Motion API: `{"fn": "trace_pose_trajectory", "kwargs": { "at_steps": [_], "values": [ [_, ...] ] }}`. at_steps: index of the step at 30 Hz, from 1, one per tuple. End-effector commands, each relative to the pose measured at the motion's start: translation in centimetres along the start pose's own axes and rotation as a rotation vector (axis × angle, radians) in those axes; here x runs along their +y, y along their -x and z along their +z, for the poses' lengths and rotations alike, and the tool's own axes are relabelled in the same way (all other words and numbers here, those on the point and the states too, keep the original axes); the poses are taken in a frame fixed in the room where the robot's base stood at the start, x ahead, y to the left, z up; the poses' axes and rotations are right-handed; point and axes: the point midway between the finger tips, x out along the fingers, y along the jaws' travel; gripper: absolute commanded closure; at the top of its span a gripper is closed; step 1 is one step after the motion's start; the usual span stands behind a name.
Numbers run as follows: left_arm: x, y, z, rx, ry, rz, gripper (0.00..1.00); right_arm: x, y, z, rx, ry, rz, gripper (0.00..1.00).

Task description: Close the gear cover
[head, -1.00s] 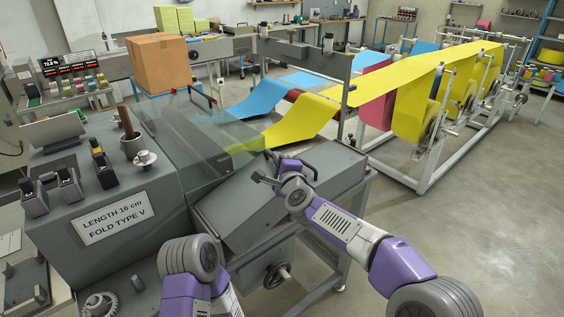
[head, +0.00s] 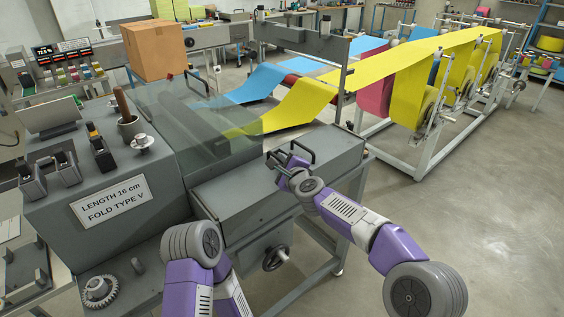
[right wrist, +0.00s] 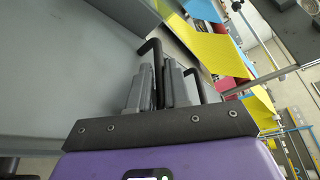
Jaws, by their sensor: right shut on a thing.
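The gear cover (head: 250,192) is a grey metal lid on the machine's front housing. In the head view it looks nearly level, but I cannot tell whether it is fully seated. It fills the left of the right wrist view (right wrist: 60,70). A black bar handle (head: 301,150) stands at its right end. My right gripper (head: 279,161) is at the cover's right end, shut on the handle, whose bar shows between the fingers in the right wrist view (right wrist: 158,62). My left arm shows at the bottom, but its gripper is not visible.
A clear guard (head: 205,125) stands just behind the cover. A handwheel (head: 275,258) sticks out below it. A loose gear (head: 100,291) lies on the lower left ledge. Yellow cloth (head: 300,105) runs behind the machine. The floor at right is free.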

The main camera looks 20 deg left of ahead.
Motion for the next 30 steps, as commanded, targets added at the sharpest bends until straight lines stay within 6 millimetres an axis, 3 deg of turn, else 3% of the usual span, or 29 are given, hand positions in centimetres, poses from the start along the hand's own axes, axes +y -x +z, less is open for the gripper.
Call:
{"fn": "trace_pose_trajectory", "kwargs": {
  "at_steps": [2, 3, 7, 18, 30],
  "values": [
    [0.0, 0.0, 0.0, 0.0, 0.0, 0.0, 1.0, 0.6, -0.1, 0.0, -0.001, -0.001, 0.012, 1.0],
    [0.0, 0.0, 0.0, 0.0, 0.0, 0.0, 1.0, 0.7, -0.1, 0.0, -0.001, -0.001, 0.013, 0.82],
    [0.0, 0.0, 0.0, 0.0, 0.0, 0.0, 1.0, 0.6, -0.1, -0.1, -0.001, 0.0, 0.012, 0.62],
    [-0.1, -0.2, 0.0, 0.0, 0.0, 0.0, 1.0, 0.4, 0.4, -0.2, 0.001, 0.0, 0.007, 0.62],
    [-0.4, -1.1, 0.0, 0.0, 0.0, 0.0, 1.0, 0.4, 5.4, -0.1, 0.0, 0.001, 0.007, 0.62]
  ]
}}
